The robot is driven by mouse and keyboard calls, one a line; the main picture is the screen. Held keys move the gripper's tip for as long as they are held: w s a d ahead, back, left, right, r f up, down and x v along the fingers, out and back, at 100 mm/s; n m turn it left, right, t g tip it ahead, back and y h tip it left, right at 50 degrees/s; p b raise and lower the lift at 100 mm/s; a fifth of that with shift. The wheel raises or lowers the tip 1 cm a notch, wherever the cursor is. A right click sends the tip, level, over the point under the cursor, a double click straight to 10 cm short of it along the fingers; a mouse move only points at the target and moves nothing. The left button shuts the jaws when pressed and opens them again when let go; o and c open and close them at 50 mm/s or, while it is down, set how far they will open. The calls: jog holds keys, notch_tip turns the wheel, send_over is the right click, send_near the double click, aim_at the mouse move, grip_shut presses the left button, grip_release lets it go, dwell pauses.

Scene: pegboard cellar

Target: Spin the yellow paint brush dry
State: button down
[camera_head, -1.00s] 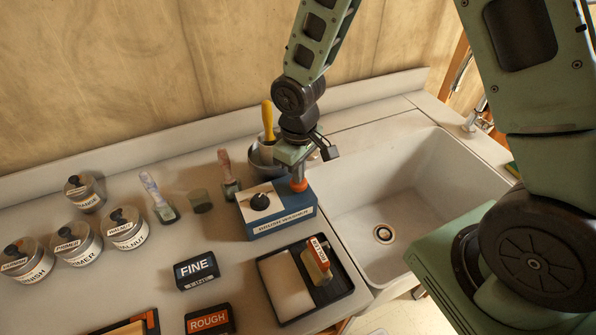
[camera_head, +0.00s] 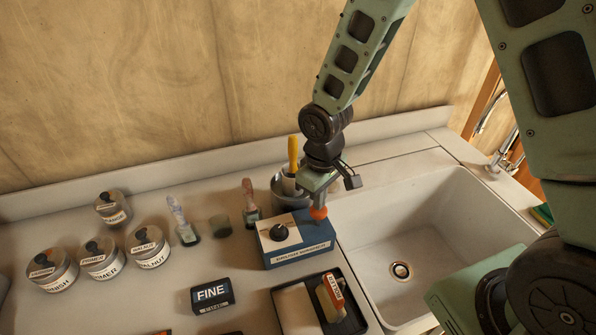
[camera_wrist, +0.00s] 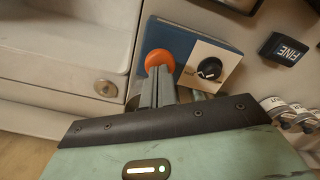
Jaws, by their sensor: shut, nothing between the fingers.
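The yellow paint brush (camera_head: 293,152) stands handle up in a grey metal pot (camera_head: 277,187) at the back of the counter; its bristles are hidden. In front of the pot sits a blue and white box (camera_head: 300,247) with a black knob (camera_head: 279,232) and an orange button (camera_head: 319,214). The box, knob (camera_wrist: 209,69) and button (camera_wrist: 159,62) also show in the wrist view. My gripper (camera_head: 318,205) is shut and empty, pointing down with its fingertips (camera_wrist: 159,76) at the button. I cannot tell whether they touch or press it.
A deep sink (camera_head: 400,225) lies to the right. Two other brushes (camera_head: 183,220) (camera_head: 250,203) and a small green cup (camera_head: 220,225) stand left of the box. Several labelled cans (camera_head: 103,258) are at far left. A black tray (camera_head: 350,313) and the FINE block (camera_head: 212,294) are in front.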

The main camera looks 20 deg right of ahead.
dwell(0.4)
jog(key=shift+f+b, duration=1.45)
jog(key=shift+f, duration=0.35)
jog(key=shift+r+p, duration=1.5)
jog(key=shift+r, duration=0.35)
jog(key=shift+f, duration=0.15)
jog(key=shift+r, duration=0.2)
dwell(0.8)
notch_tip(320, 180, up, 6)
jog(key=p, duration=0.5)
jog(key=shift+f, duration=0.1)
